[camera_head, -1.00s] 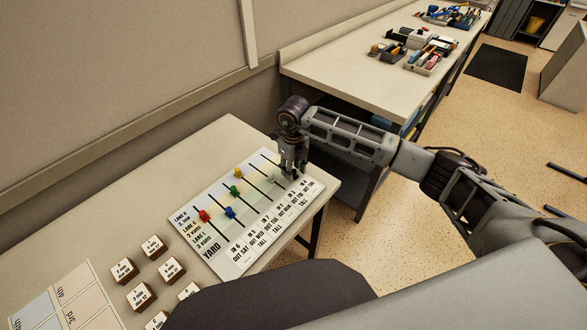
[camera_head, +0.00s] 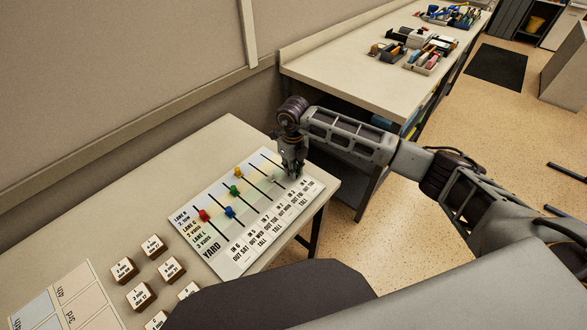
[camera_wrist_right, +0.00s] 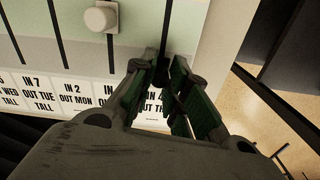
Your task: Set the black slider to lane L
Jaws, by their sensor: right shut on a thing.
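The yard board (camera_head: 246,258) lies on the near table, with slots and coloured sliders. Its lane labels, at the left end, run from back to front, with lane L nearest the printed labels. My right gripper (camera_head: 296,174) is over the board's rightmost slot, toward its label end, pointing down. In the wrist view my right gripper (camera_wrist_right: 166,80) has its fingers closed together on a dark piece at that slot, apparently the black slider (camera_wrist_right: 180,28). The fingers hide most of it, so its exact lane is unclear. My left gripper is out of view.
Red (camera_head: 204,215), blue (camera_head: 230,212), green (camera_head: 234,190) and yellow (camera_head: 239,173) sliders stand in other slots. A white slider (camera_wrist_right: 100,17) is in the slot beside my gripper. Wooden blocks (camera_head: 124,270) stand left of the board.

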